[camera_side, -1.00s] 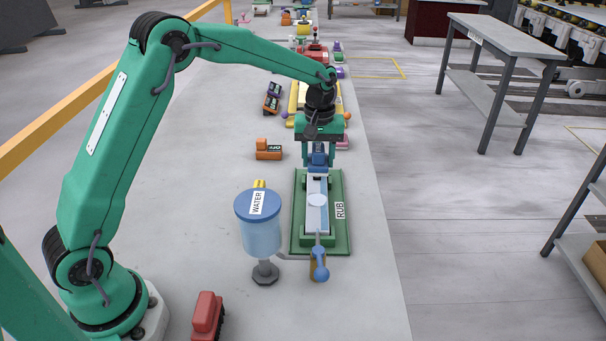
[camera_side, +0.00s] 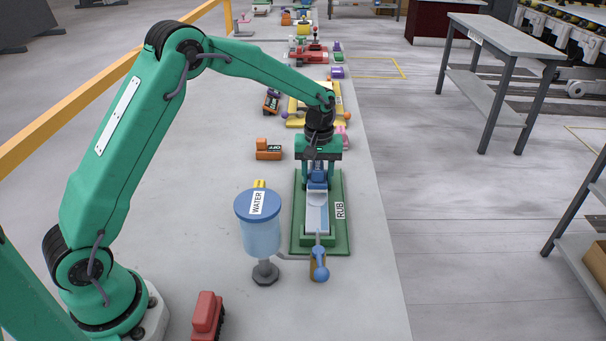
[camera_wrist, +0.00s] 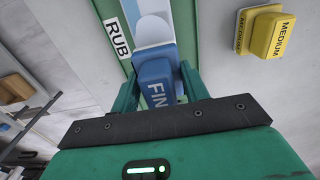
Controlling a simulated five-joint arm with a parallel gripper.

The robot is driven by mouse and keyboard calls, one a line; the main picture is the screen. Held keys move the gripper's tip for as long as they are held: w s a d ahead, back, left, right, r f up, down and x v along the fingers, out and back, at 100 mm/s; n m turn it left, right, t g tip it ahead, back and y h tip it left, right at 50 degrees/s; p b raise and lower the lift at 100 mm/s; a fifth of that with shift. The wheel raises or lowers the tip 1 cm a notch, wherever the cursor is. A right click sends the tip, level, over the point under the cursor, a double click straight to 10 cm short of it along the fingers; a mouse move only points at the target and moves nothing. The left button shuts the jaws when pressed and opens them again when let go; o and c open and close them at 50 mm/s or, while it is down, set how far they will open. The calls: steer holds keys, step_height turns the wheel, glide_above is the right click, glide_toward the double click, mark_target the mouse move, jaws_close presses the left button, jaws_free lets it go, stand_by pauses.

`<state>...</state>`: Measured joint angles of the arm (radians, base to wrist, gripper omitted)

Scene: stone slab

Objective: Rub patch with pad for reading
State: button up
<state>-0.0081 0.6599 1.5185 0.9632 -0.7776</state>
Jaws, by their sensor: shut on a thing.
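My gripper (camera_side: 317,182) is shut on a blue pad (camera_side: 317,177). The pad also shows in the wrist view (camera_wrist: 155,75), with a label that reads "FIN" before it is cut off. The pad is low over the far part of a pale strip (camera_side: 317,218) on a green board (camera_side: 340,236) labelled RUB. I cannot tell whether it touches the strip. A pale round patch (camera_side: 317,199) lies on the strip, just on the near side of the pad. The pad may cover part of its far edge.
A blue water tank (camera_side: 258,235) labelled WATER stands left of the board, with a blue-knobbed tap (camera_side: 320,272) at the board's near end. A yellow MEDIUM pad (camera_wrist: 265,32) lies beside the board. An orange OFF block (camera_side: 268,150) and red block (camera_side: 206,314) sit on the slab.

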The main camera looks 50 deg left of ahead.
mark_target(317, 210)
steer(key=shift+f, duration=1)
stand_by(1.0)
steer(key=shift+s+d, duration=0.1)
steer(key=shift+s+d, duration=1.2)
steer(key=shift+s+d, duration=0.35)
steer(key=shift+s+d+f, duration=0.2)
steer(key=shift+s+d, duration=0.3)
steer(key=shift+s, duration=0.05)
steer(key=shift+s+d+f, duration=0.15)
steer(key=shift+s+d, duration=0.3)
steer(key=shift+s, duration=0.05)
steer(key=shift+w+a+r, duration=0.1)
steer(key=shift+w+a, duration=1.15)
steer(key=shift+a, duration=0.05)
steer(key=shift+c, duration=0.4)
steer(key=shift+w+a, duration=0.1)
steer(key=shift+w, duration=0.05)
